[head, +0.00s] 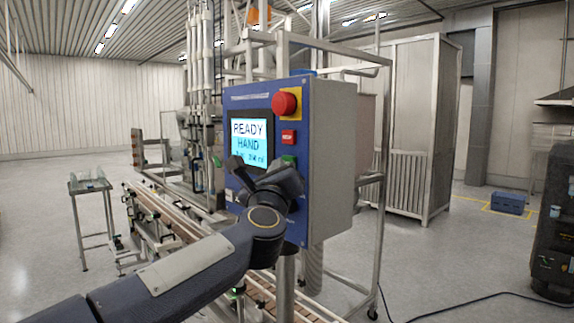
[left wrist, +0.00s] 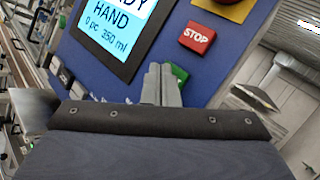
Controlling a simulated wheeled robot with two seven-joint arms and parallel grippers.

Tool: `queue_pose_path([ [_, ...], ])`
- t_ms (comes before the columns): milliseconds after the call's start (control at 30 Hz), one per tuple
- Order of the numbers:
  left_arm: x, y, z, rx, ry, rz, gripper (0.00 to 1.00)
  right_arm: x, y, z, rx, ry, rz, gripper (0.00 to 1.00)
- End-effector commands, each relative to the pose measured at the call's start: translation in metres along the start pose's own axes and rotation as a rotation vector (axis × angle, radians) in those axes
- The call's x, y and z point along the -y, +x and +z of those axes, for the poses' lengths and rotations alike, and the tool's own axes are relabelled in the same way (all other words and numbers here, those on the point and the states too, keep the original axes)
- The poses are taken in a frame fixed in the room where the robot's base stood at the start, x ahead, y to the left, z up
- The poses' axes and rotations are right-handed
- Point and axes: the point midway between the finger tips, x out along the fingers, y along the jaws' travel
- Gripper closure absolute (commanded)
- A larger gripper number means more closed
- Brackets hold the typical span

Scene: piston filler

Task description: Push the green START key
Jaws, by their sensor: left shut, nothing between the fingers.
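The green START key (head: 289,160) is on the blue control panel (head: 262,90), below the red STOP key (head: 288,137). My left gripper (head: 284,174) is in front of the panel, just below the green key, and partly covers it. In the left wrist view the shut fingers (left wrist: 161,84) point at the panel, and the green key (left wrist: 180,74) shows in part behind and right of them. I cannot tell whether the fingertips touch it. The fingers hold nothing. My right gripper is out of view.
A red mushroom button (head: 285,103) on a yellow plate sits above the STOP key. The screen (head: 249,140) left of the keys reads READY, HAND. A conveyor (head: 165,215) runs behind my left arm. A small side table (head: 90,184) stands at left.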

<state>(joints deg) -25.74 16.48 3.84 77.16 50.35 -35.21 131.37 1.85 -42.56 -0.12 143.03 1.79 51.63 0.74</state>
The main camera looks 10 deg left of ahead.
Motion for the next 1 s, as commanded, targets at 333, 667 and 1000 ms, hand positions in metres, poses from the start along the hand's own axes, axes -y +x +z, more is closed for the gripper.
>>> queue_pose_path([
  [333,0.0011,0.0019,-0.0011,0.0,0.0,0.0,1.0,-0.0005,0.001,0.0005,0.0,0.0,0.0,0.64],
  [667,0.0024,0.0037,-0.0026,0.0,-0.001,0.0,1.0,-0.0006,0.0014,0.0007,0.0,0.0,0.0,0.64],
  [1000,0.0045,0.0066,-0.0053,-0.001,-0.001,0.0,1.0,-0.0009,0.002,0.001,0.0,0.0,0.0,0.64],
])
